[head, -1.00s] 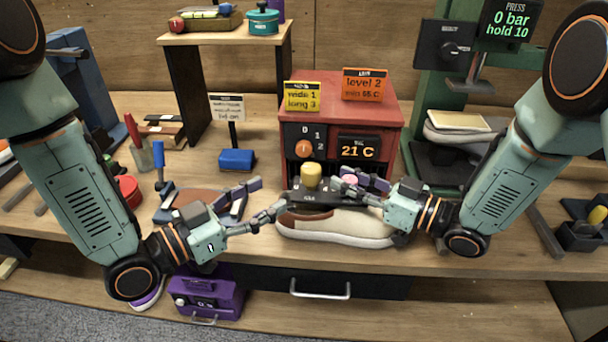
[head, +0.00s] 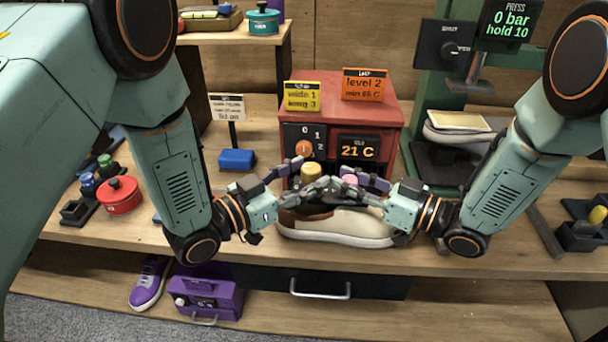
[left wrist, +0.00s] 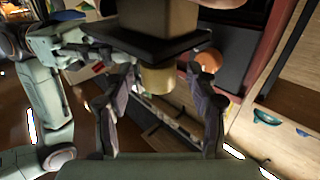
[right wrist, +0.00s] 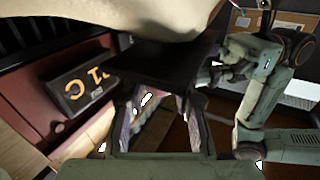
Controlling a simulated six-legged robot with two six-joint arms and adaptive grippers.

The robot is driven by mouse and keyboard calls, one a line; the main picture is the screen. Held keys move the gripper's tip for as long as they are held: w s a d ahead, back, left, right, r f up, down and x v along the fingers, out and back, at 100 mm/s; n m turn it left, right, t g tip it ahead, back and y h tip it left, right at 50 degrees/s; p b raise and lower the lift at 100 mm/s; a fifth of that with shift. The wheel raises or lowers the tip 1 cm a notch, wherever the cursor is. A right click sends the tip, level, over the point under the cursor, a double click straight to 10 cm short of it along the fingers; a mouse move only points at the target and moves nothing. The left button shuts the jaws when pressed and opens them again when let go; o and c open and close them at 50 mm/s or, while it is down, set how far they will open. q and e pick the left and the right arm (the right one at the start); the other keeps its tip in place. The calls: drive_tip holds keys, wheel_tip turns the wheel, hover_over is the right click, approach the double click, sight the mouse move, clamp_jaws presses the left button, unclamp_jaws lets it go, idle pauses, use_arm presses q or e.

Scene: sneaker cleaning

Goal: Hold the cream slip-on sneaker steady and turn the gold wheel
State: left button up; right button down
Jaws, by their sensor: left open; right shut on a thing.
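The cream slip-on sneaker (head: 350,225) lies at the front of the bench, its brown part to the left. It also shows in the right wrist view (right wrist: 140,14). A black block sits on its top, with the gold wheel (head: 311,171) on it. In the left wrist view, the wheel (left wrist: 158,80) is between the fingers of my left gripper (left wrist: 161,70). That gripper is open; contact with the wheel is unclear. My right gripper (head: 340,180) is shut on the black block (right wrist: 165,62) above the sneaker. The fingers partly hide the block.
A red heater box (head: 392,110) reading 21 C stands right behind the sneaker. A green press (head: 455,90) stands behind right. A blue block (head: 237,159), a red pot (head: 120,195) and a small caddy are on the left. A purple sneaker (head: 150,284) and purple box (head: 208,296) are below.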

use_arm(q)
drive_tip(key=c, duration=1.2)
drive_tip(key=shift+w+m+g+h, duration=0.1)
drive_tip(key=shift+m+g+h, duration=0.2)
drive_tip(key=shift+g, duration=0.1)
drive_tip(key=m+g+h, duration=0.1)
drive_tip(key=g, duration=0.1)
drive_tip(key=m+g+h, duration=0.1)
drive_tip(key=m+g, duration=0.1)
drive_tip(key=shift+w+a+h, duration=0.2)
drive_tip(key=shift+h, duration=0.1)
drive_tip(key=shift+w+m+g+h, duration=0.15)
drive_tip(key=shift+m+g+h, duration=0.3)
drive_tip(key=shift+m+g, duration=1.2)
drive_tip(key=shift+w+m+g+h, duration=0.1)
drive_tip(key=shift+m+g+h, duration=0.6)
drive_tip(key=shift+g, duration=1.55)
drive_tip(key=shift+m+y, duration=0.25)
drive_tip(key=shift+m, duration=0.1)
drive_tip(key=o, duration=1.2)
